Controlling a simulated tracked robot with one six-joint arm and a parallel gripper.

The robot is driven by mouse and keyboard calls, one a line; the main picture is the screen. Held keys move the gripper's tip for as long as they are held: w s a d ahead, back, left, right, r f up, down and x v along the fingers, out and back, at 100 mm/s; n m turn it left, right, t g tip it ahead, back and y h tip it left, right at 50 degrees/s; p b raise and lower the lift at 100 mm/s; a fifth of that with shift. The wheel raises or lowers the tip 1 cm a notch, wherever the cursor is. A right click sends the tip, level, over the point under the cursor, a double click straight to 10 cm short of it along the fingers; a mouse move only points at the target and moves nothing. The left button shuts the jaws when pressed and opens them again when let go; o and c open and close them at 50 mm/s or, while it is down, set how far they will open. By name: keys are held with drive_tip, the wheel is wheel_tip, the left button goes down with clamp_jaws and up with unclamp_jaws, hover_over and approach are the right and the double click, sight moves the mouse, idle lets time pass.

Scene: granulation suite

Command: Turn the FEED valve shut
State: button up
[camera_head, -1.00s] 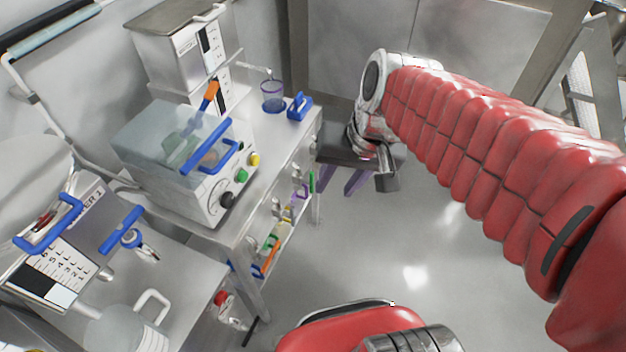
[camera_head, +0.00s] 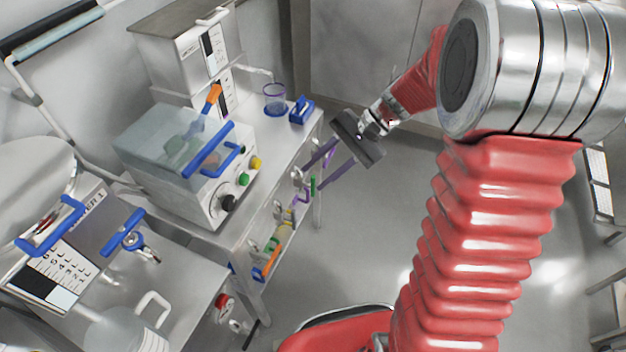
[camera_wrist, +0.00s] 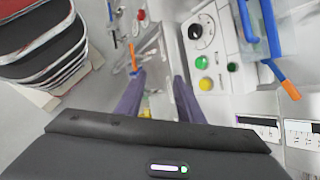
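I can read no FEED label, so I cannot tell for sure which part is the FEED valve. A blue T-shaped handle on a metal fitting (camera_head: 127,237) stands by the steel vessel at the left in the head view. Small fittings in several colours (camera_head: 285,225) sit under the bench's front edge; their kind is unclear. My gripper (camera_head: 312,178) is near the bench's right front corner, fingers pointing down-left towards these fittings. In the wrist view, its two purple fingers (camera_wrist: 160,76) are apart with nothing held. Whether they touch anything is unclear.
A clear-lidded machine (camera_head: 165,145) with a black knob and coloured buttons stands on the bench (camera_head: 262,165). A jug (camera_head: 125,325) stands front left.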

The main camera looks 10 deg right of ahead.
drive_tip(key=w+d+f+m+t+y, duration=0.2)
drive_tip(key=w+d+f+m+y, duration=0.15)
drive_tip(key=f, duration=0.25)
drive_tip(key=w+d+f+m+t+y, duration=0.1)
drive_tip(key=w+d+f+m+y, duration=0.15)
drive_tip(key=w+f, duration=0.35)
drive_tip(key=d+f+m+t, duration=0.4)
drive_tip(key=f, duration=0.4)
drive_tip(key=w+d+f+m+t, duration=0.1)
drive_tip(key=d+f+m+t, duration=0.2)
drive_tip(key=f, duration=0.6)
drive_tip(key=m+t, duration=0.1)
drive_tip(key=m, duration=0.1)
drive_tip(key=shift+w+d+f+m, duration=0.25)
drive_tip(key=shift+d+f+m, duration=0.05)
drive_tip(key=shift+d, duration=0.05)
drive_tip(key=shift+w+a, duration=0.1)
drive_tip(key=shift+a, duration=0.05)
hover_over(313, 196)
drive_tip(key=shift+w, duration=0.35)
drive_tip(key=shift+c, duration=0.2)
